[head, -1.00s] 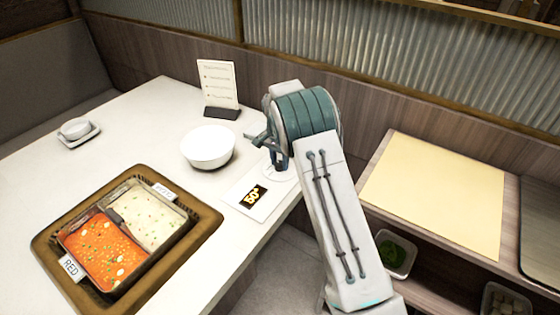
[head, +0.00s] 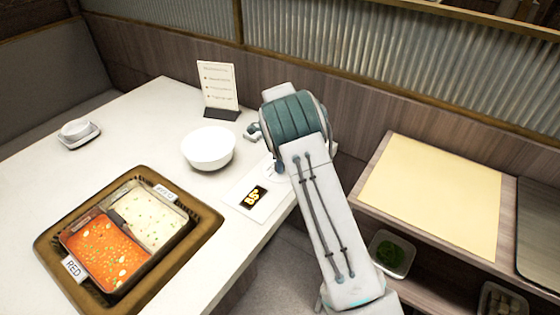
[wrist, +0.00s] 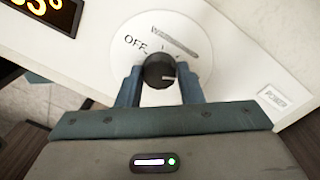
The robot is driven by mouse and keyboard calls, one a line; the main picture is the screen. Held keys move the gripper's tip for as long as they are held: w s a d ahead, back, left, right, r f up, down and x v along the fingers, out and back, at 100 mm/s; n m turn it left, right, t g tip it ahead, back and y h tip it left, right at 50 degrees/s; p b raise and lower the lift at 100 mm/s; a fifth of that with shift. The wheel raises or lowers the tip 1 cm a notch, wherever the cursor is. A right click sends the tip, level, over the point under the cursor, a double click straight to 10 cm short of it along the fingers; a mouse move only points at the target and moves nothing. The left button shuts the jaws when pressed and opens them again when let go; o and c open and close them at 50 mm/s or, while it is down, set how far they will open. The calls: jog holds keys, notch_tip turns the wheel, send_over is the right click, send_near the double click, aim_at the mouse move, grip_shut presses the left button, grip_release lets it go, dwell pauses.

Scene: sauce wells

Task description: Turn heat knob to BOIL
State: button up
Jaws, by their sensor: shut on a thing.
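The heat knob (wrist: 158,68) is a round black knob on a white dial (wrist: 203,33) in the wrist view. A small light mark on the knob points right in that view. OFF is printed at the dial's upper left, with a blurred label above the knob. No BOIL label is readable; the lower dial is covered by my gripper. My gripper (wrist: 158,78) has its two blue fingers on either side of the knob, shut on it. In the head view my arm hides the knob, and only an edge of the dial shows.
A display (head: 253,197) with yellow digits lies beside the dial. A white bowl (head: 208,148) stands close to the left of my wrist, and a menu stand (head: 219,90) behind it. A two-part soup pot (head: 104,250) sits front left. A side shelf (head: 435,195) is at right.

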jog(key=shift+m, duration=0.9)
jog(key=shift+s+d+f, duration=0.1)
jog(key=o, duration=1)
jog(key=shift+c, duration=0.2)
jog(key=shift+r, duration=0.2)
notch_tip(320, 180, up, 14)
jog(key=shift+w+f, duration=0.2)
jog(key=shift+w, duration=0.15)
